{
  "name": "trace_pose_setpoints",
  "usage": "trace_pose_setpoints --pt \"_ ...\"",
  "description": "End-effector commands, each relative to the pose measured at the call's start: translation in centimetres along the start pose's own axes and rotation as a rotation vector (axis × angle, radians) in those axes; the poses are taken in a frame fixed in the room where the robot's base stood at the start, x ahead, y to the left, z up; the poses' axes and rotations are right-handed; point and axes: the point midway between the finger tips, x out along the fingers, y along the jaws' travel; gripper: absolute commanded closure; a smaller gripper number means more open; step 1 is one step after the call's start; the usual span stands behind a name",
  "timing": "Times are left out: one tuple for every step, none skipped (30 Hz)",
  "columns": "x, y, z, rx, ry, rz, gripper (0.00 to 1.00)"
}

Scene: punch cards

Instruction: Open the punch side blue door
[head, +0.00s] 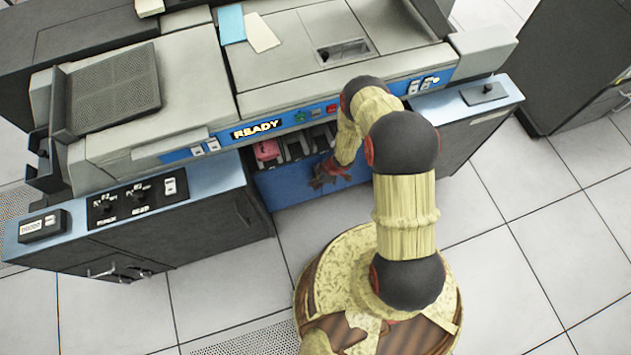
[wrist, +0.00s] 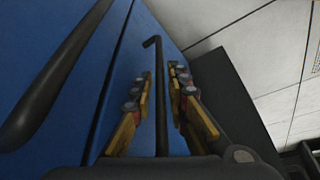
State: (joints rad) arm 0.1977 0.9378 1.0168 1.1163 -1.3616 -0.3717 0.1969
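A blue door front (head: 290,187) stands low in the middle of the card machine, under the strip with the lit READY sign. My gripper (head: 328,172) is in front of it in the head view. In the wrist view the blue surface (wrist: 135,55) has a dark bar handle (wrist: 159,85). My gripper (wrist: 162,95) has its yellow-padded fingers apart, one on each side of this handle, with a visible gap on both sides. A second dark handle (wrist: 50,80) is on the blue surface at the left, beyond a seam. The door looks shut.
A control panel labelled PUNCH and READ (head: 135,200) is on the left cabinet. A pink item (head: 267,150) sits in the card bay above the blue door. Another dark cabinet (head: 580,60) stands at the right. The tiled floor (head: 535,230) is clear at the right.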

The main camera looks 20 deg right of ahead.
Motion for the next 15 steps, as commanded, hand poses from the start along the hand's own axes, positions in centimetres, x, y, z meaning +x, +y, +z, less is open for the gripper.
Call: trace_pose_setpoints --pt "0.04 0.02 -0.02 0.000 0.000 0.000 0.84" --pt "0.04 0.03 -0.02 0.000 0.000 0.000 0.84" --pt "0.02 0.03 -0.03 0.000 0.000 0.000 0.84" --pt "0.01 0.03 -0.03 0.000 0.000 0.000 0.84" --pt "0.01 0.03 -0.04 0.000 0.000 0.000 0.84" --pt "0.00 0.03 -0.04 0.000 0.000 0.000 0.84" --pt "0.00 0.03 -0.04 0.000 0.000 0.000 0.85" --pt "0.00 0.03 -0.04 0.000 0.000 0.000 0.86" --pt "0.00 0.03 -0.04 0.000 0.000 0.000 0.89" --pt "0.00 0.03 -0.04 -0.001 0.000 0.000 0.90" --pt "0.00 0.03 -0.04 -0.001 0.000 0.000 0.92" --pt "-0.01 0.03 -0.04 -0.001 0.000 0.000 0.94" --pt "-0.01 0.03 -0.04 -0.001 0.000 0.000 0.96" --pt "-0.01 0.03 -0.04 -0.001 0.000 0.000 0.98" --pt "-0.01 0.03 -0.04 -0.001 0.000 0.000 1.00"
